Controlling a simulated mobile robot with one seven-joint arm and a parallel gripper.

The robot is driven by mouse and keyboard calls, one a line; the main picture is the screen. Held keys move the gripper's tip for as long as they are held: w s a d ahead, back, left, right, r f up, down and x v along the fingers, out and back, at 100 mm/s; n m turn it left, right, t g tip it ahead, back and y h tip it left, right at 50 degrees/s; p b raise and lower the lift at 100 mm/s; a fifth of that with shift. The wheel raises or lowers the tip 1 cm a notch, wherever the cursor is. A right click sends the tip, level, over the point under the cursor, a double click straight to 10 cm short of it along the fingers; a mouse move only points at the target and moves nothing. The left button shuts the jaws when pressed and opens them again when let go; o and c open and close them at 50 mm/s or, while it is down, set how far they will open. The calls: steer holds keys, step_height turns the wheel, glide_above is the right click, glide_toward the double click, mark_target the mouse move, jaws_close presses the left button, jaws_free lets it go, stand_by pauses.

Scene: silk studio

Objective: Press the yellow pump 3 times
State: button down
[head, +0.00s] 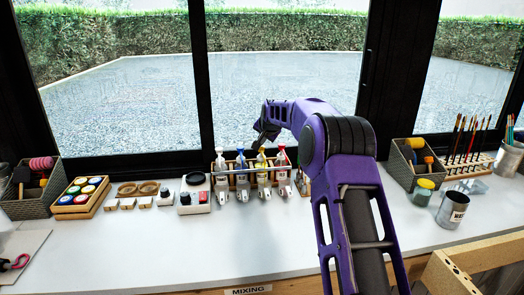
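The yellow pump (261,157) is third from the left in a row of pump bottles in a rack on the table, under the window. A white pump (220,155) and a blue pump (240,158) stand to its left, and a red pump (281,155) to its right. My gripper (259,145) is at the end of my purple arm, pointing down just above the yellow pump's top. It is small and dark here, so I cannot tell whether its fingers are open or shut, or whether it touches the pump head.
The rack's rail (250,168) runs in front of the bottles. Left are a white box with a dark dish (195,202) and a wooden paint tray (78,198). Right are a grey tool bin (412,165), a metal can (453,210) and brushes. The white tabletop (230,245) in front is clear.

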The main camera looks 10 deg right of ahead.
mark_target(261, 148)
steer(key=shift+f, duration=0.55)
steer(key=shift+r, duration=0.1)
steer(key=shift+r+p, duration=0.75)
steer(key=shift+r, duration=0.65)
step_height(261, 148, up, 5)
steer(key=p, duration=0.3)
steer(key=shift+f+p, duration=0.2)
steer(key=shift+p, duration=0.15)
steer(key=shift+r, duration=0.6)
stand_by(1.3)
steer(key=shift+f+b, duration=1.8)
steer(key=shift+f, duration=1.2)
